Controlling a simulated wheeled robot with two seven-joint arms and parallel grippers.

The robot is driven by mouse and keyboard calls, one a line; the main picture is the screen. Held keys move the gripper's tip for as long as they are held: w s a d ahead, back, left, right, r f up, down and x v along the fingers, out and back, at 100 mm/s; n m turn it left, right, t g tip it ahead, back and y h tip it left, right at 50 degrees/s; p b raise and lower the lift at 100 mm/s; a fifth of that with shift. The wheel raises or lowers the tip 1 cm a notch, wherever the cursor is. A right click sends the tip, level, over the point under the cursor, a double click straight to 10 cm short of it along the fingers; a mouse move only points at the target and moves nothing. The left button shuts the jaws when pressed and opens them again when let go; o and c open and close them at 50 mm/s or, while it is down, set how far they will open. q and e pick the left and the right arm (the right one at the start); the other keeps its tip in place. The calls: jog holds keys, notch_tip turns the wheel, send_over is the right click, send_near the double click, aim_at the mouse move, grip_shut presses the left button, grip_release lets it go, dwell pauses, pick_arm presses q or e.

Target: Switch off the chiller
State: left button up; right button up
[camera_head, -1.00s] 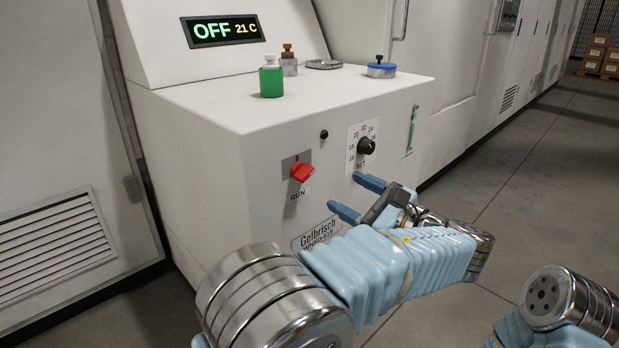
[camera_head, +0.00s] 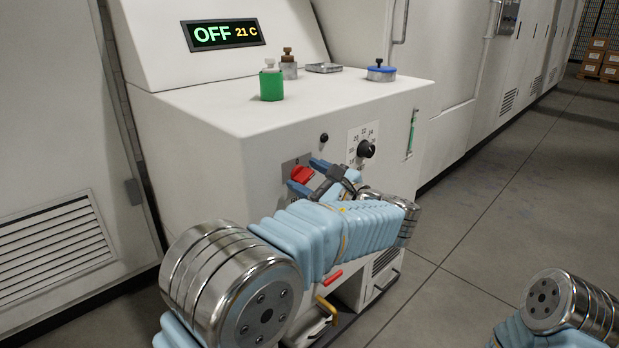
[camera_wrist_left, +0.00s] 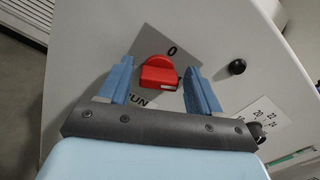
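The chiller (camera_head: 210,130) is a white cabinet with a display (camera_head: 224,33) that reads OFF and 21 C. Its red rotary switch (camera_head: 301,174) sits on a grey plate on the front face. In the left wrist view the red switch (camera_wrist_left: 158,73) lies between the fingers, below the 0 mark, with the lower label partly covered. My left gripper (camera_head: 308,176) is open, with one blue finger on each side of the switch; gaps show at both sides. It also shows in the left wrist view (camera_wrist_left: 160,85). My right gripper is not in view; only part of my right arm shows.
A black set dial (camera_head: 366,149) with a number scale and a small black knob (camera_head: 324,137) are right of the switch. A green container (camera_head: 271,84), a brown-capped bottle (camera_head: 289,64) and a blue-lidded tin (camera_head: 381,70) stand on top. The floor at right is clear.

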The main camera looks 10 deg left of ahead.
pick_arm(q)
jog(key=c, duration=0.8)
jog(key=shift+c, duration=0.2)
jog(key=n+b, duration=0.4)
jog(key=n, duration=0.1)
jog(key=shift+s+f, duration=0.1)
jog(key=shift+f, duration=0.25)
jog(key=n+b, duration=0.4)
jog(key=shift+a+f+n, duration=0.1)
jog(key=shift+f+n, duration=0.05)
jog(key=shift+n, duration=0.25)
jog(key=shift+n+b, duration=1.55)
jog(key=shift+n, duration=0.15)
jog(key=shift+s, duration=0.1)
jog(key=o, duration=1.1)
jog(key=shift+c, duration=0.2)
